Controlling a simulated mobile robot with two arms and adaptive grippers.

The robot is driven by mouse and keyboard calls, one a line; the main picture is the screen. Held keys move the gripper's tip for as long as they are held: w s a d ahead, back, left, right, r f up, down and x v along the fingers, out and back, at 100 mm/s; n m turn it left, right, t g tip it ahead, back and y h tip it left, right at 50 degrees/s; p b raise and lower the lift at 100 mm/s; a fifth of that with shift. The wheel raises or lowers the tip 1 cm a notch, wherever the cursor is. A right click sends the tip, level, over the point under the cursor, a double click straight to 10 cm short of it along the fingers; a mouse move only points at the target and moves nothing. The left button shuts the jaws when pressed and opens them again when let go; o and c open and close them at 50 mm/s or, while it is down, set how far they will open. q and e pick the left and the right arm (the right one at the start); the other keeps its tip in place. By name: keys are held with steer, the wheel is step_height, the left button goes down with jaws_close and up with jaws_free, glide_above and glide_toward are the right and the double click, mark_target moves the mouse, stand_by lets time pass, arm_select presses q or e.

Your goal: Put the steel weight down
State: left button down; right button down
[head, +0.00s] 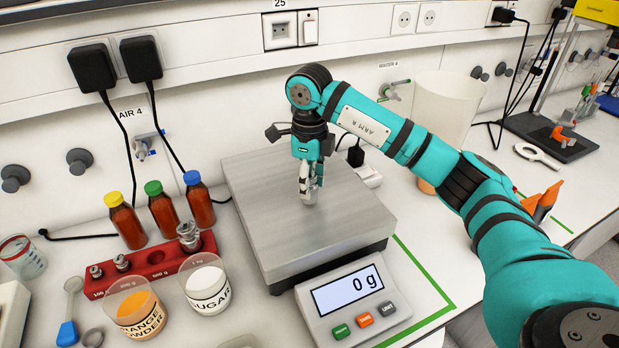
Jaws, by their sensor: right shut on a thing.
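My right gripper (310,190) points straight down over the middle of the steel pan (268,213) of the scale. It is shut on a small steel weight (308,197), mostly hidden between the fingers. The weight is at or just above the pan; I cannot tell whether it touches. The scale's display (347,290) reads 0 g. A red weight block (158,272) stands left of the scale with several steel weights in it and one dark, empty-looking hole (156,257). My left gripper is not in view.
Beakers of orange powder (137,309) and sugar (207,290) stand in front of the block. Brown bottles (163,211) with coloured caps stand behind it. A tall pale container (445,110) is behind my right arm. The pan around the gripper is clear.

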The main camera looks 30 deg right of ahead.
steer(key=shift+f, duration=0.15)
steer(key=shift+f, duration=0.1)
steer(key=shift+f, duration=0.15)
steer(key=c, duration=0.9)
jaws_free()
steer(key=shift+o, duration=0.2)
